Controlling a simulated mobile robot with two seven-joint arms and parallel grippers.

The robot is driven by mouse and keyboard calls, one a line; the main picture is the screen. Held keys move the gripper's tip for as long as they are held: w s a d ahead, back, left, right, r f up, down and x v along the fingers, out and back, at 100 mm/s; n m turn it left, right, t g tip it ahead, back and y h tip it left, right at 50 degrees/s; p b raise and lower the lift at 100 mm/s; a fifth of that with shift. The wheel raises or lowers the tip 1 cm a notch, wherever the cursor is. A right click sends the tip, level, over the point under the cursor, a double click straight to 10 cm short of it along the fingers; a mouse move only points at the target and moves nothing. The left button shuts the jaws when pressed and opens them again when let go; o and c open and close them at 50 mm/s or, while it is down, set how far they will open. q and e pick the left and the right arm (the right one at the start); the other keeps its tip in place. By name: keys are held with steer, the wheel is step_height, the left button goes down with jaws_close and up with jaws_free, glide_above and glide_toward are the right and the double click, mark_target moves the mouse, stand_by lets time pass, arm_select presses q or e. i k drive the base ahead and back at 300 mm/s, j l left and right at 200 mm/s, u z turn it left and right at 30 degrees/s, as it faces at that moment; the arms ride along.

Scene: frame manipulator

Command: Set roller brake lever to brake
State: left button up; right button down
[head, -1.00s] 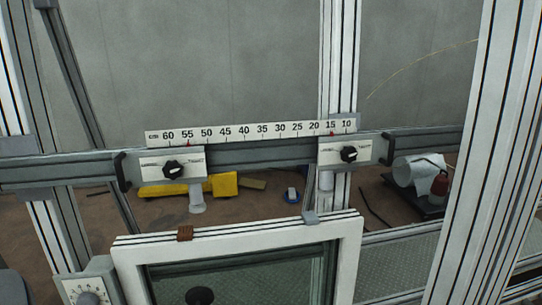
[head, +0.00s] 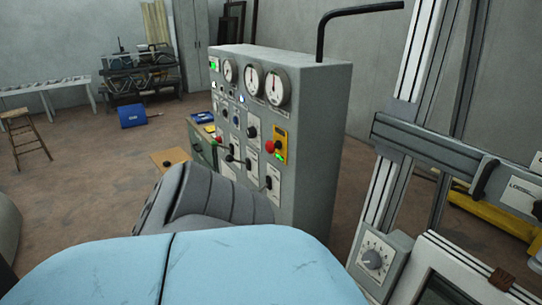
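A grey control cabinet (head: 322,125) stands in the middle of the head view. Its front panel has round gauges (head: 254,80), small lamps, and several dark knobs or lever handles (head: 251,131), some low on the panel (head: 269,182). A red knob (head: 270,147) sits beside a yellow plate (head: 281,146) with a green light. The labels are too small to read, so I cannot tell which handle is the roller brake lever or its setting. A light blue surface and a grey ribbed part fill the lower foreground and hide the cabinet's lower part. Neither gripper is in view.
An aluminium frame with a grey crossbar (head: 430,147) and a dial box (head: 378,262) stands close at the right. A black bent bar (head: 322,30) rises from the cabinet top. At the back left are a stool (head: 25,138), a white bench and open brown floor (head: 90,190).

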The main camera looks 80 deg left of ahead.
mark_target(229, 158)
steer(key=u, duration=2.9)
